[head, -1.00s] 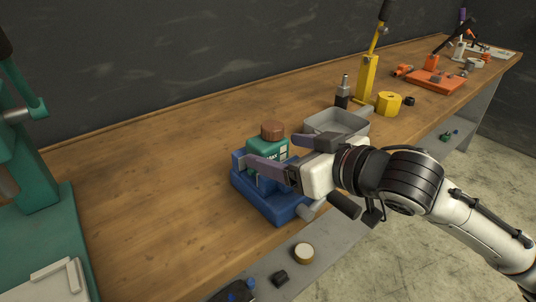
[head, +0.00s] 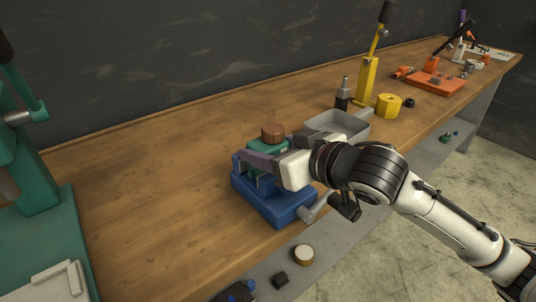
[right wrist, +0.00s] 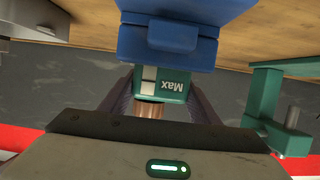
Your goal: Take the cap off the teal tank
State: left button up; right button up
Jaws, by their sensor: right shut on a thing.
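The teal tank (head: 258,149) sits upright in a blue vise (head: 274,208) on the workbench. A brown cap (head: 273,132) is on top of it, above my fingers. My right gripper (head: 262,161) is shut on the body of the tank, with one purple-grey finger across its near side. In the right wrist view the picture is upside down: the tank (right wrist: 172,84) with its "Max" label is between the fingers, and the cap (right wrist: 150,110) shows below it. The far finger is mostly hidden in the head view. My left gripper is not in view.
A grey tray (head: 338,123) stands right of the vise. A yellow press (head: 367,80) and yellow ring (head: 388,104) are behind it. A teal press (head: 40,190) stands at the left. Bare wood (head: 150,170) lies between it and the vise. Small parts lie on the lower shelf.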

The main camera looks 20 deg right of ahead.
notch_tip(320, 180, up, 10)
jog(key=shift+r+p, duration=0.15)
jog(key=shift+p, duration=0.8)
jog(key=o, duration=0.8)
jog(key=c, duration=1.1)
jog(key=shift+s+f, duration=0.15)
jog(key=shift+f, duration=0.2)
jog(key=s+d+f+m+h, duration=0.2)
jog(key=s+h, duration=0.1)
jog(key=s+d+f+m+h, duration=0.1)
jog(key=s, duration=0.1)
jog(key=shift+d+f+m+t, duration=0.25)
jog(key=shift+m+t, duration=0.05)
jog(key=shift+t, duration=0.1)
jog(key=shift+s+d+h, duration=0.2)
jog(key=shift+d+h, duration=0.1)
jog(key=shift+h, duration=0.1)
jog(key=shift+a, duration=0.1)
